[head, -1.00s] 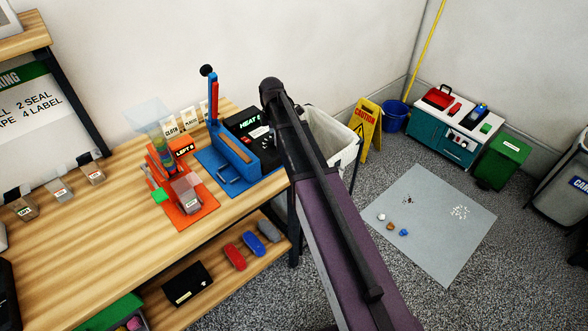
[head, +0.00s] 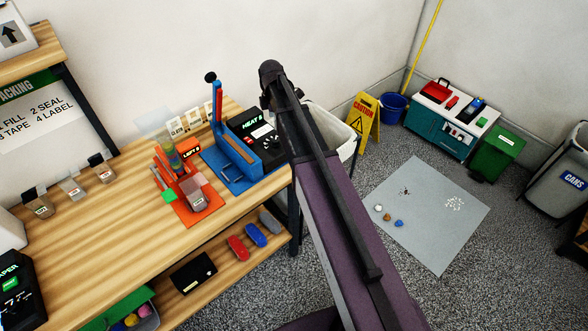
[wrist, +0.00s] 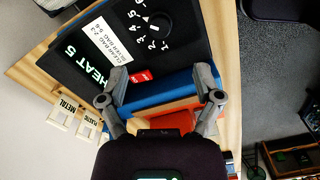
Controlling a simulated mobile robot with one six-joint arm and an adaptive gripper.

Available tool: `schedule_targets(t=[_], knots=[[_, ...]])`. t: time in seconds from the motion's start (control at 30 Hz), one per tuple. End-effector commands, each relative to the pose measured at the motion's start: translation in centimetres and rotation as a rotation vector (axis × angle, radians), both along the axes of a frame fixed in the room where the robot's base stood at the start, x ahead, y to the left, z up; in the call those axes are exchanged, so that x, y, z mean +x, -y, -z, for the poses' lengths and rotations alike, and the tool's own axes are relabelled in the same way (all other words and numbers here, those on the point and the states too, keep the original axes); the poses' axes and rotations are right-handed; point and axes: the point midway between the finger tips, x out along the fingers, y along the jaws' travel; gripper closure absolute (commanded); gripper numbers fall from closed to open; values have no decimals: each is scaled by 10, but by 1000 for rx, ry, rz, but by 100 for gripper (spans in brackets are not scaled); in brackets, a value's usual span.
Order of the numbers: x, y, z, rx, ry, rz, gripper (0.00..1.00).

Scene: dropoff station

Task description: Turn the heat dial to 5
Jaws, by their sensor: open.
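In the wrist view the heat dial (wrist: 158,25) is a round black knob on a black control panel (wrist: 95,25). White numbers 1 to 6 curve along its left side, and a small white mark on it sits near the 5. Green display text (wrist: 84,64) on the panel reads "HEAT 5". My gripper (wrist: 163,78) is open and empty, its fingers wide apart. In the picture the dial lies beyond the fingertips, with no finger touching it. In the head view the panel (head: 252,122) is partly covered by my arm, and the dial is not clear.
The blue heat sealer (head: 235,150) with an upright lever stands beside the panel. A red switch (wrist: 139,76) and a settings label (wrist: 107,42) are on the panel. An orange device (head: 190,200) stands left on the wooden table (head: 110,235). A white bin (head: 330,130) stands behind my arm.

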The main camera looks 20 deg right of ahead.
Motion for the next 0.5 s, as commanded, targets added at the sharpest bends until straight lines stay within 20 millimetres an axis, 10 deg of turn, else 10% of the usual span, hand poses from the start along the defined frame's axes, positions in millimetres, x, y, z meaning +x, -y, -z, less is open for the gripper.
schedule_targets(t=[0.5], knots=[[0,0,-47,0,0,0,17]])
